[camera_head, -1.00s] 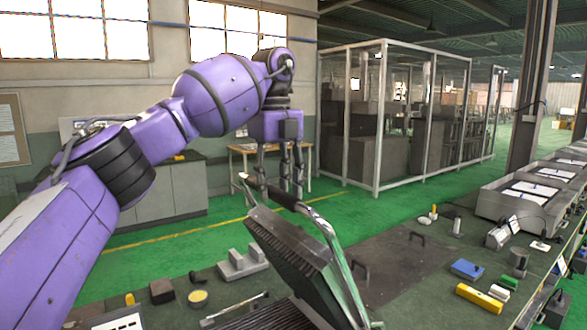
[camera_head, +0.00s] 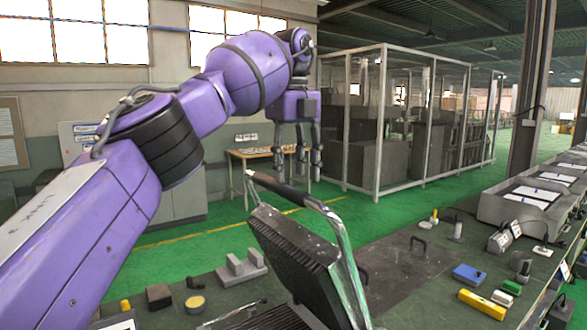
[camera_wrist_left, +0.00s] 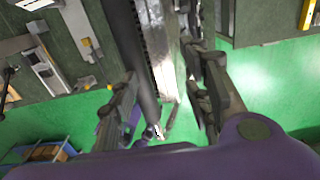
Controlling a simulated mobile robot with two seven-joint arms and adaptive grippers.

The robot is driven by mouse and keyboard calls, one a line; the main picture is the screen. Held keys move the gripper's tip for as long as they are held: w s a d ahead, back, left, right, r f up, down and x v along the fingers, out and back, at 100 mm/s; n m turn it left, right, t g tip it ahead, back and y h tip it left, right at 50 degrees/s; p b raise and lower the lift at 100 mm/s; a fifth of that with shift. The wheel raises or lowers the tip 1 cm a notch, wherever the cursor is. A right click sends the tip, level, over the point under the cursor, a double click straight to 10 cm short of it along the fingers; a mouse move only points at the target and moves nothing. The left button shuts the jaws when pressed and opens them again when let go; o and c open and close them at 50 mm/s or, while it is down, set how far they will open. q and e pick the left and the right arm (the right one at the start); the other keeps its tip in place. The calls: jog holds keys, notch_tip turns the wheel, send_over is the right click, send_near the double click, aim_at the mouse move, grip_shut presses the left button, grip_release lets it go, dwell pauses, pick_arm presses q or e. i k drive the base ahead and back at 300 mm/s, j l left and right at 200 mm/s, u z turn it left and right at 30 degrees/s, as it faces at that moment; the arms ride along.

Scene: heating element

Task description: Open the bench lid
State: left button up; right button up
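The bench lid (camera_head: 300,258) is a dark ribbed plate with a metal edge. In the head view it stands raised and tilted above its ribbed base (camera_head: 272,319). Its handle (camera_head: 283,191) has a dark grip on bent metal arms. In the left wrist view the dark grip (camera_wrist_left: 139,60) and lid edge (camera_wrist_left: 163,50) run between the spread fingers of the left gripper (camera_wrist_left: 165,80); contact is not clear. My right gripper is out of view.
On the bench are a grey block (camera_head: 242,268), a yellow bar (camera_head: 482,304), a blue box (camera_head: 468,274) and small parts. Grey trays (camera_head: 520,212) stand at the right. A glass-walled enclosure (camera_head: 380,130) stands behind; green floor lies open beyond the bench.

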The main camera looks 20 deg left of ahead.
aim_at(323, 275)
jog(key=k, duration=1)
